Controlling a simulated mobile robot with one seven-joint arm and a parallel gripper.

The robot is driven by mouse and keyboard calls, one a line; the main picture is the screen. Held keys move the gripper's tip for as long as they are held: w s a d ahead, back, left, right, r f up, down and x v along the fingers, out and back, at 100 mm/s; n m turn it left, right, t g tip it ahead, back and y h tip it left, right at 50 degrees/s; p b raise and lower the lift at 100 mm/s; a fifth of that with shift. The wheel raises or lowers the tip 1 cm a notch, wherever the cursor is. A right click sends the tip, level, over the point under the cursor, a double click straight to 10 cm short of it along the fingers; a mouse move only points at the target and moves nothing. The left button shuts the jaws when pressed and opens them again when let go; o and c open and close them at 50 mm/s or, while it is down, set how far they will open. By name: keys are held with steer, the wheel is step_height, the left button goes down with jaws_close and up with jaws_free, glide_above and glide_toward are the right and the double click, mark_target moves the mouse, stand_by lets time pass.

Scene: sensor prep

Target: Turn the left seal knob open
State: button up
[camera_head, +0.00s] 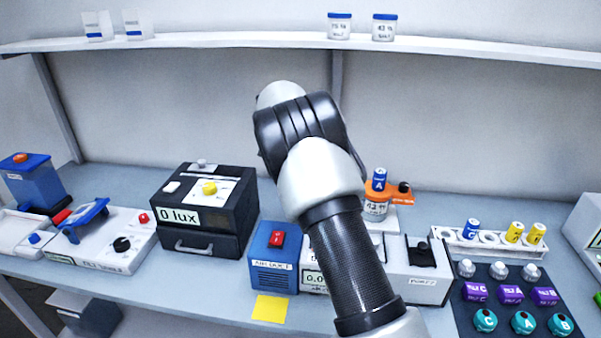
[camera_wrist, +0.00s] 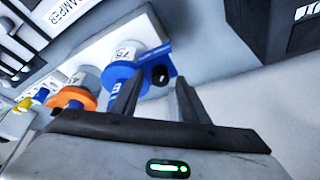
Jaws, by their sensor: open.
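In the wrist view a blue seal clamp (camera_wrist: 118,76) rings a white labelled jar (camera_wrist: 128,53), with a small dark round knob (camera_wrist: 160,75) on its side. My gripper (camera_wrist: 157,84) is open, its two dark fingers on either side of the knob; I cannot tell if they touch it. An orange seal clamp (camera_wrist: 72,97) with another jar is to the left. In the head view an orange clamp (camera_head: 391,188) shows right of my arm, with a jar (camera_head: 375,210) and blue vial (camera_head: 379,178). My arm hides the blue clamp and gripper there.
A black box reading 0 lux (camera_head: 207,207) and a blue unit with a red switch (camera_head: 273,255) stand left of my arm. A vial rack (camera_head: 482,243) and dark panel of coloured caps (camera_head: 520,303) are at right. A shelf (camera_head: 260,40) runs above.

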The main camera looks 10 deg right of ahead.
steer(key=shift+r, duration=0.15)
steer(key=v, duration=1.7)
steer(key=shift+r, duration=0.15)
steer(key=s+d+r+n+y+p, duration=0.1)
steer(key=s+d+r+n+y, duration=0.2)
steer(key=s, duration=0.6)
steer(key=s+d+r+n, duration=0.1)
steer(key=s+d+r, duration=0.25)
steer(key=s, duration=0.55)
steer(key=s+f+n+t, duration=0.1)
steer(key=s+f+n, duration=0.2)
steer(key=s, duration=0.8)
steer(key=s+f+n+t, duration=0.1)
steer(key=s+f+n, duration=0.2)
steer(key=s, duration=0.8)
steer(key=shift+a+f+n+p, duration=0.25)
steer(key=shift+a+n+p, duration=0.05)
steer(key=shift+a+p, duration=0.15)
